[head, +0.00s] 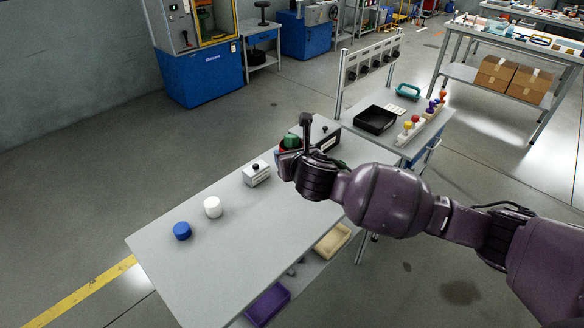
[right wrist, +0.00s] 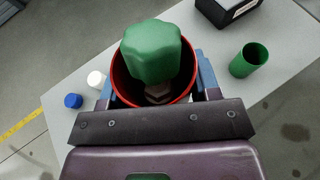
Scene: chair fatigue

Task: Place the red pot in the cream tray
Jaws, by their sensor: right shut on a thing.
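The red pot (right wrist: 120,82) is between the fingers of my right gripper (right wrist: 155,86), which is shut on it. A green lobed plant-like top (right wrist: 152,52) sticks out of the pot's mouth. In the head view the pot is mostly hidden behind my right gripper (head: 289,157), over the far part of the grey table; I cannot tell whether it touches the tabletop. The cream tray (head: 333,241) is below table height, at the table's right side, and looks empty. It is well below and to the right of the gripper in the picture. My left gripper is not in view.
On the table (head: 200,270) stand a blue cylinder (head: 182,231), a white cylinder (head: 213,207), a white box (head: 257,176) and a black box (head: 327,138). A green cup (right wrist: 249,60) is right of the pot. A purple tray (head: 268,303) lies low near the cream tray.

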